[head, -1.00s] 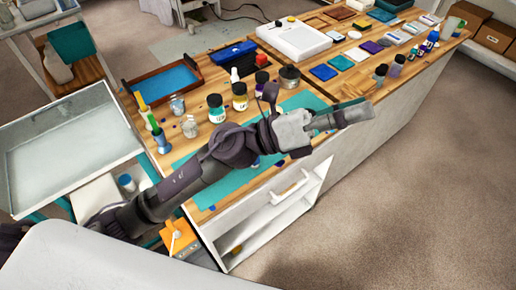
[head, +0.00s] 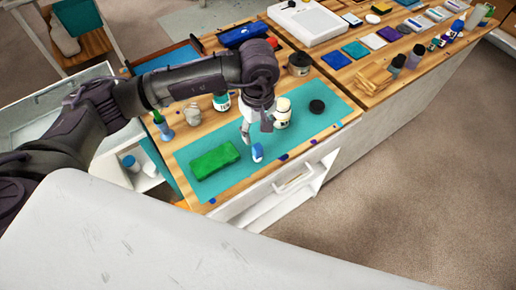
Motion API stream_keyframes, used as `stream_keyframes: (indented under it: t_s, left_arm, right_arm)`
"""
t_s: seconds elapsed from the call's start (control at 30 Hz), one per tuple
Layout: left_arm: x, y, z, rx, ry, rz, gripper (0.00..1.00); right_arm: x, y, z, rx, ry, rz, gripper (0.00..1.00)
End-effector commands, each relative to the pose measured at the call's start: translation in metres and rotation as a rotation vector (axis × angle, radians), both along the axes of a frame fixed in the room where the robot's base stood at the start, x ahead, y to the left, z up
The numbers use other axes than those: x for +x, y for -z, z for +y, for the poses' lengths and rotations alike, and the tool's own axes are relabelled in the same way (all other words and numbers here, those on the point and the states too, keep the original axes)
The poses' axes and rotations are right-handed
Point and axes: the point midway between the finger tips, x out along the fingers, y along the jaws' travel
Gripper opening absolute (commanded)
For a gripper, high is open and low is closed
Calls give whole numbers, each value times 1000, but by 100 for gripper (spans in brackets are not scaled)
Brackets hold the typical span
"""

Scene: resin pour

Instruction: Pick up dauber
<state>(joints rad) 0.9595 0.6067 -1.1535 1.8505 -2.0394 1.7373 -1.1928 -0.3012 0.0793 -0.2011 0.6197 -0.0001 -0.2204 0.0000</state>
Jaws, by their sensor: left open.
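A small upright blue piece with a white edge, which I take to be the dauber (head: 257,153), is on the teal mat (head: 318,125). My left gripper (head: 256,130) points down just above and behind it. It is open, and I see nothing between its fingers. A gap seems to lie between the fingertips and the blue piece, though contact is hard to judge. My right gripper is not in view.
A green block (head: 214,160) lies left on the mat. A cream-topped jar (head: 283,113) stands close right of my left gripper, with a black disc (head: 317,106) beyond. A teal-labelled jar (head: 221,100) stands behind. The mat's right end has free room.

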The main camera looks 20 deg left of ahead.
Motion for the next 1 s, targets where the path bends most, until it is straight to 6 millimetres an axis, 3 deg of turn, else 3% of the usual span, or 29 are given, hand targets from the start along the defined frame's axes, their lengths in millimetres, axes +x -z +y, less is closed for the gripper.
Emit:
stream_keyframes:
  t_s: [0.13, 0.3, 0.43, 0.63, 0.93, 1.0]
  left_arm:
    - [-1, 22, -1, -2, -1, 3, 54]
    - [-1, 34, -1, -3, 1, 1, 54]
    - [-2, 46, 0, -3, -1, 6, 54]
    - [-1, 77, 0, -4, -1, 3, 54]
    - [0, 86, 0, -4, 1, 0, 54]
    - [0, 86, 0, -4, 0, 0, 46]
  right_arm:
    - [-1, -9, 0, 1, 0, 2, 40]
    - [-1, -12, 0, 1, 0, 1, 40]
    - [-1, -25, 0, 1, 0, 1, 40]
    - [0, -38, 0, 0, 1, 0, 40]
    - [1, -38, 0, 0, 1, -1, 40]
    - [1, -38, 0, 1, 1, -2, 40]
